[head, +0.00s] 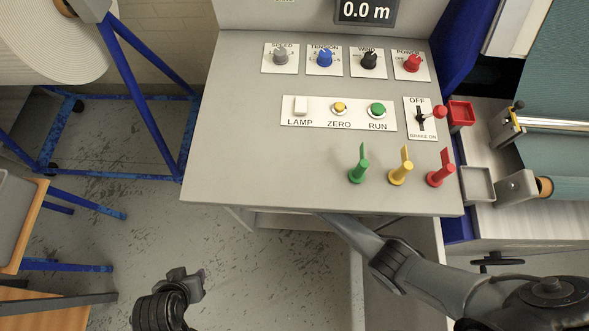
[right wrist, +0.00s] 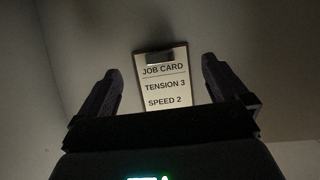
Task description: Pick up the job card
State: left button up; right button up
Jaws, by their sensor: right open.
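The job card (right wrist: 164,88) shows in the right wrist view as a pale card with a dark clip at its top. It reads "TENSION 3" and "SPEED 2" and stands in a dim, grey-walled space. My right gripper (right wrist: 162,90) is open and empty, its two fingers to either side of the card in the picture, with the card beyond them. In the head view my right arm reaches under the console's front edge, so its gripper and the card are hidden there. My left gripper (head: 186,281) is over the floor at lower left; its jaw state is unclear.
The grey console (head: 235,130) carries knobs, buttons, a brake switch (head: 420,117) and green, yellow and red upright levers (head: 400,167) near its front edge. A blue-framed roll stand (head: 150,70) is at left, a wooden-edged table (head: 28,225) below it. Rollers with teal fabric (head: 560,130) are at right.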

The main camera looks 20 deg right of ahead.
jog(key=shift+b+x, duration=1.1)
jog(key=shift+x, duration=0.9)
pick_arm(q)
notch_tip(320, 180, down, 3)
jog(key=shift+d+r, duration=0.1)
jog(key=shift+r, duration=0.05)
pick_arm(e)
jog(key=shift+c, duration=0.2)
jog(key=c, duration=0.8)
pick_arm(q)
jog(key=shift+r, duration=0.15)
pick_arm(e)
jog(key=shift+s, duration=0.1)
